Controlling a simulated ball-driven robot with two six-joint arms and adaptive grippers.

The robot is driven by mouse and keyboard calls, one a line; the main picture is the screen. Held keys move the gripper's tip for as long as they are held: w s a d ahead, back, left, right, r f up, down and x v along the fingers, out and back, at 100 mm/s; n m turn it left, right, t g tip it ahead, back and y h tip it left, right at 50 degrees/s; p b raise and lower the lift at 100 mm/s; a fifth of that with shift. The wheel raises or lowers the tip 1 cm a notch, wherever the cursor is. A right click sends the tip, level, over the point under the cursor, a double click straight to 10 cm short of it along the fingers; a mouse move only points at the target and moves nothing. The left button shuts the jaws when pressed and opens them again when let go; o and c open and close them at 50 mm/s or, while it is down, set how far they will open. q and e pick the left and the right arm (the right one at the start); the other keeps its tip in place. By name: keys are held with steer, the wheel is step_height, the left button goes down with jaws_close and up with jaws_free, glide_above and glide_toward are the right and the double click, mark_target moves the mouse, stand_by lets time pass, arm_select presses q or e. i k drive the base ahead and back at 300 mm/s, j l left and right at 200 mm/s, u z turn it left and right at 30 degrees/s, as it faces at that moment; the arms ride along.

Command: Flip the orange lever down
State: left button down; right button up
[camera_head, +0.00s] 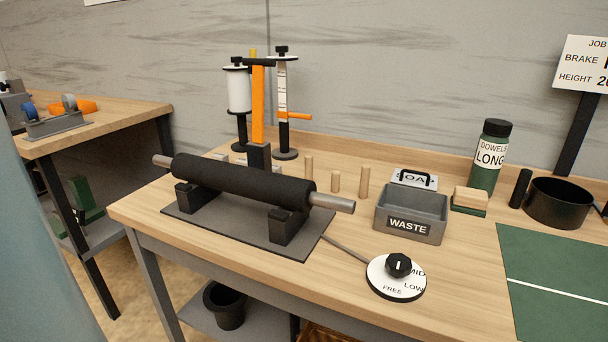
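The orange lever (258,105) stands upright behind the black roller (240,181). It is a flat orange bar with a dark crosspiece near its top and a small yellow tip above. Its lower end goes into a dark block (259,155); the base beneath is partly hidden by the roller. A smaller orange arm (298,117) sticks out sideways from the scaled post (283,95) just right of the lever. Neither of my grippers is in view, and nothing touches the lever.
A white spool (238,90) on a stand is left of the lever. Upright wooden dowels (364,182), a grey WASTE bin (408,226) and a dial (398,265) are to the right. A dark bottle (490,160) and black pan (558,203) stand farther right. The green mat (560,275) is mostly clear.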

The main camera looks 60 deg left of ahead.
mark_target(258, 65)
steer(key=u, duration=2.1)
